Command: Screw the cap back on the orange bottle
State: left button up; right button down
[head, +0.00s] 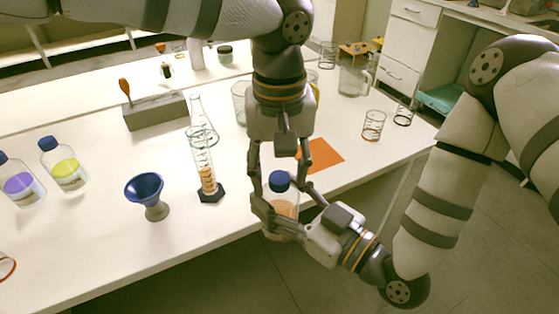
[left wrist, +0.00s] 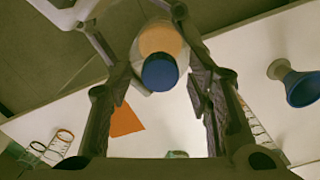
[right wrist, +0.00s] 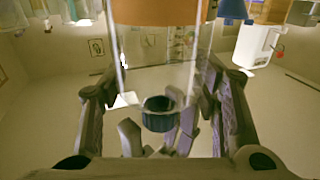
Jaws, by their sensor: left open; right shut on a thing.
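The orange bottle (head: 284,209) is clear, with orange liquid low inside, and is held upright at the table's front edge. Its blue cap (head: 281,181) sits at the bottle's mouth; how tightly it is seated I cannot tell. My right gripper (head: 284,203) is shut on the bottle's body from the right. My left gripper (head: 278,177) points down from above, its open fingers on either side of the cap with gaps. The left wrist view shows the cap (left wrist: 160,72) between the fingers. The right wrist view shows the cap (right wrist: 160,113) and the liquid (right wrist: 155,12).
An orange sheet (head: 320,155) lies behind the bottle. A blue funnel (head: 146,190) and a graduated cylinder (head: 205,170) stand to the left. Purple (head: 19,185) and yellow (head: 67,172) bottles are farther left. Beakers (head: 373,126) stand at the right.

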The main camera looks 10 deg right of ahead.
pick_arm(q)
jog(key=shift+c, duration=0.6)
grip_shut()
jog(key=m, duration=0.4)
jog(key=shift+a+m, duration=0.1)
jog(key=shift+m, duration=0.2)
jog(key=m, duration=1.3)
jog(key=shift+o, duration=0.9)
grip_release()
